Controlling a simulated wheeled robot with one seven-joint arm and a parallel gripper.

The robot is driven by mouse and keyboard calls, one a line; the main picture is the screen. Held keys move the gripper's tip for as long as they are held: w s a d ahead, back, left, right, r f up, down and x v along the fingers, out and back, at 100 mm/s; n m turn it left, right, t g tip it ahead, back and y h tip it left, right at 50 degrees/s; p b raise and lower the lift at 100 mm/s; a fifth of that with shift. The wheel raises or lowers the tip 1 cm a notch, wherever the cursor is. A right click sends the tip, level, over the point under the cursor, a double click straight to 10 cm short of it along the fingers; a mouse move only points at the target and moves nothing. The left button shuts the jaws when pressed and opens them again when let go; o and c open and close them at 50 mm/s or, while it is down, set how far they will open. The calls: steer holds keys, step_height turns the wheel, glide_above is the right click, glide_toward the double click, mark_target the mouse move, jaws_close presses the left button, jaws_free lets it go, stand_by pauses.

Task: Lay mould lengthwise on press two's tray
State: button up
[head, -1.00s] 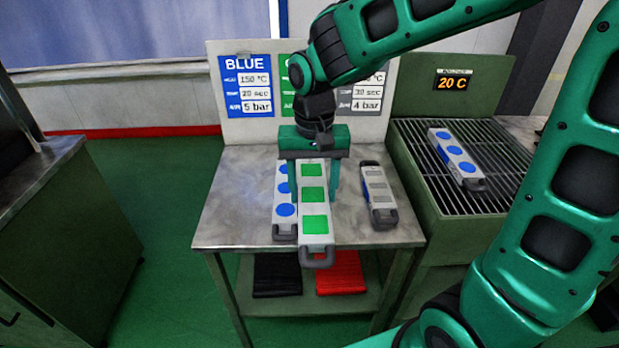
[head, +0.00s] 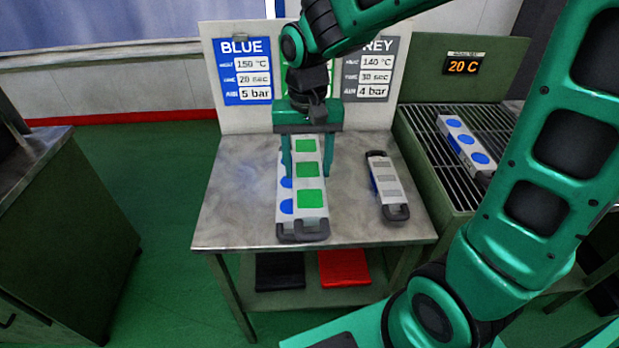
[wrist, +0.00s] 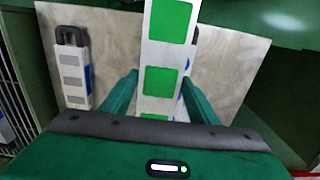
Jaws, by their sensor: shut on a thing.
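My gripper (head: 307,165) is shut on the mould with green squares (head: 310,198) and holds it above the metal table. In the wrist view the green-square mould (wrist: 163,50) lies between the two fingers. A mould with blue circles (head: 286,207) is on the table, partly hidden behind the held one. A mould with grey rectangles (head: 388,187) lies on the table to the right. No press or press tray can be made out for certain.
The metal table (head: 228,222) has bare room at left. A slatted rack (head: 430,150) at right bears another blue-circle mould (head: 466,145), below a 20 C display (head: 465,66). A dark green cabinet (head: 70,215) stands at left. Sign boards (head: 243,70) stand behind the table.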

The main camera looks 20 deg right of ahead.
steer(key=shift+w+d, duration=0.1)
steer(key=shift+d, duration=0.05)
glide_above(334, 185)
step_height(334, 185, down, 7)
steer(key=shift+f, duration=2)
steer(key=o, duration=1.7)
steer(key=shift+f, duration=0.1)
